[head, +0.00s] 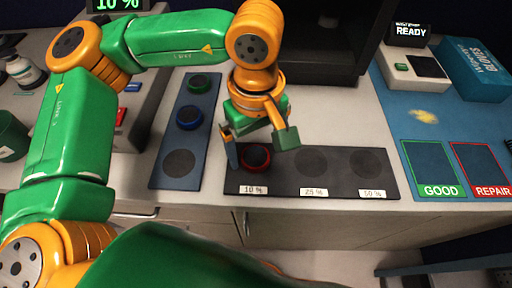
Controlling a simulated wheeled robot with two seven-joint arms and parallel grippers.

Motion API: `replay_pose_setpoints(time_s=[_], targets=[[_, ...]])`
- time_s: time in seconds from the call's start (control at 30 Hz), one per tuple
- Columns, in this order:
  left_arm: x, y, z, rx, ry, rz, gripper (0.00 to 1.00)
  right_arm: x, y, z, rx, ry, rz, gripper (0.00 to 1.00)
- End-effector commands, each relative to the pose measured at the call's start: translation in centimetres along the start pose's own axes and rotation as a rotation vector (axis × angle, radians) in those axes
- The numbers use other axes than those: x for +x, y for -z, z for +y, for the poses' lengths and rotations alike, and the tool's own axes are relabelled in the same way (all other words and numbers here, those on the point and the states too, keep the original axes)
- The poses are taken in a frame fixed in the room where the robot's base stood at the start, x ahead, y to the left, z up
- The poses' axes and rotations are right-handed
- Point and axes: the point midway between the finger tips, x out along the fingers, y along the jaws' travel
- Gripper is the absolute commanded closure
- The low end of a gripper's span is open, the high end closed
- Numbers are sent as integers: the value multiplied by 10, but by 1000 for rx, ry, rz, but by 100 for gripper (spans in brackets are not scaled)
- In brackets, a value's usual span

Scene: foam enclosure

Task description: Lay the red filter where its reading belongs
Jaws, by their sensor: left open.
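The red filter (256,157) is a round dark disc with a red rim. It sits on the 10 % spot of the dark strip (285,184), whose other spots, 25 % and 50 %, are bare. My left gripper (262,147) is open at the red filter, with one finger beside its left edge and the other above its right. I cannot tell whether the fingers touch it. A display (117,4) at the top left reads 10 %. My right gripper is not in view.
A blue rack (160,181) holds a green filter (199,83) and a blue filter (189,117), with an empty round spot at its front. At the right, a blue mat (398,104) bears GOOD (437,190) and REPAIR (489,190) areas. A dark open enclosure (318,70) stands behind.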

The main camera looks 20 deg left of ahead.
Motion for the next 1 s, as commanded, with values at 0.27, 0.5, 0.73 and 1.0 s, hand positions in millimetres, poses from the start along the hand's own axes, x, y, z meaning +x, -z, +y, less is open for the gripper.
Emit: replay_pose_setpoints(time_s=[0.27, 0.5, 0.73, 1.0], targets=[[-78, -1, 0, 2, -4, 0, 2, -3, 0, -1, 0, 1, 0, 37], [-105, 0, 0, 2, 1, -1, 2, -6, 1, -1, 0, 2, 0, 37], [-105, 0, 0, 2, 1, -1, 2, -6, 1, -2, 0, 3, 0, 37], [-104, 0, 0, 2, 1, -1, 2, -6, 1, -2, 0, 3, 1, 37]])
